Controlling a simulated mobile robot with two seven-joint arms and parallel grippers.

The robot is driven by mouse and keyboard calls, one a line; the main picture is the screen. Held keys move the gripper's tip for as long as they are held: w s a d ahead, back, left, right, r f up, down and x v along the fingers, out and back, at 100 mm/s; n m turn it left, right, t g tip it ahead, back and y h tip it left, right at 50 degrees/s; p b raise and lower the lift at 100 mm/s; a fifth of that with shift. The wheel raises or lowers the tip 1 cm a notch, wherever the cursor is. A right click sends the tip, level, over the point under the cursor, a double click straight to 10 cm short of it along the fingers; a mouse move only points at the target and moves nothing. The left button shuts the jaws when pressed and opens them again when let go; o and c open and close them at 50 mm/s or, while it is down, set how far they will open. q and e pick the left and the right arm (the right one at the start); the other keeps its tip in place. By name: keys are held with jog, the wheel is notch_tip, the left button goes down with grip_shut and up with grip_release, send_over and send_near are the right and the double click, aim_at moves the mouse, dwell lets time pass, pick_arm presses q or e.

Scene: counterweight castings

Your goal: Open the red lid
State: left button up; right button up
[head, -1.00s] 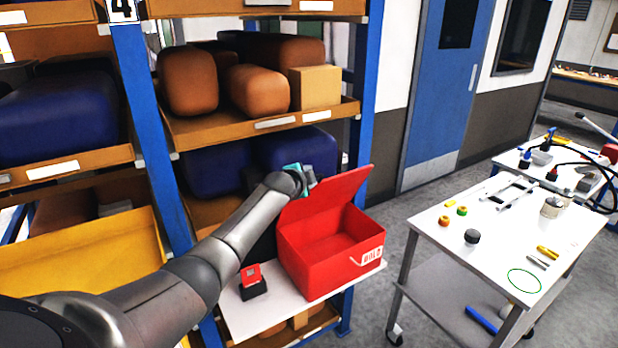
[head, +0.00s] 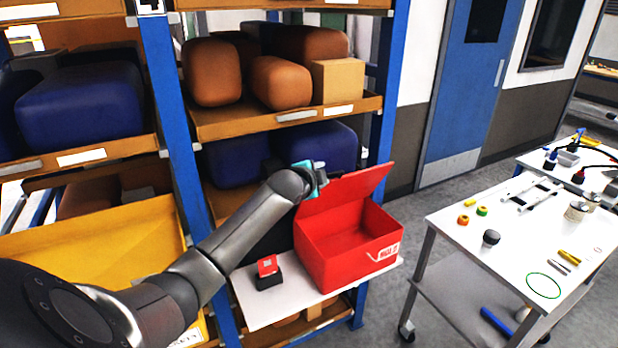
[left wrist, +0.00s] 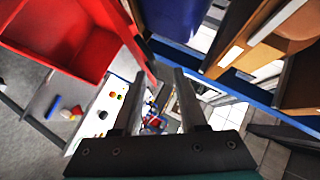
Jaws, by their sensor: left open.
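The red box (head: 350,262) stands on a white shelf board, its inside visible from above. Its red lid (head: 348,190) is raised and leans up and back from the box's rear edge. My left gripper (head: 320,174) is at the lid's upper left, behind its top edge; whether it touches the lid is unclear. In the left wrist view the red box (left wrist: 70,40) fills the upper left. There the two fingers of my left gripper (left wrist: 159,74) are apart, with nothing clearly held between them. My right gripper is not in view.
A small red-topped black item (head: 268,272) sits left of the box on the white board (head: 255,308). A blue shelf post (head: 172,110) and brown and blue castings are close to my arm. A white cart (head: 510,235) with small parts stands to the right.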

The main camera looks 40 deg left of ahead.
pick_arm(q)
jog(key=v, duration=0.9)
jog(key=shift+w, duration=0.15)
dwell(0.4)
jog(key=s+d+f+n+g+b, duration=0.1)
jog(key=s+f+g+b, duration=0.2)
jog(key=f, duration=1.1)
jog(key=s+d+f+n+g+h+b, duration=0.1)
jog(key=s+d+f+n+b, duration=0.3)
jog(key=f, duration=1.1)
jog(key=s+a+f+m+g+b, duration=0.15)
jog(key=s+f, duration=0.35)
jog(key=f, duration=0.9)
jog(key=s+d+f+n+g+h+b, duration=0.1)
jog(key=s+d+f+g+b, duration=0.1)
jog(key=s+d+f, duration=0.4)
jog(key=s+d+f+n+g+h+b, duration=0.1)
jog(key=s+d+f+b, duration=0.3)
jog(key=s+f, duration=0.9)
jog(key=s+d+f+n+g+h+b, duration=0.1)
jog(key=s+d+f+g+b, duration=0.2)
jog(key=s+d+f, duration=0.6)
jog(key=s+f, duration=0.1)
jog(key=s, duration=0.5)
jog(key=shift+s+f+n, duration=0.3)
jog(key=shift+s+n, duration=0.05)
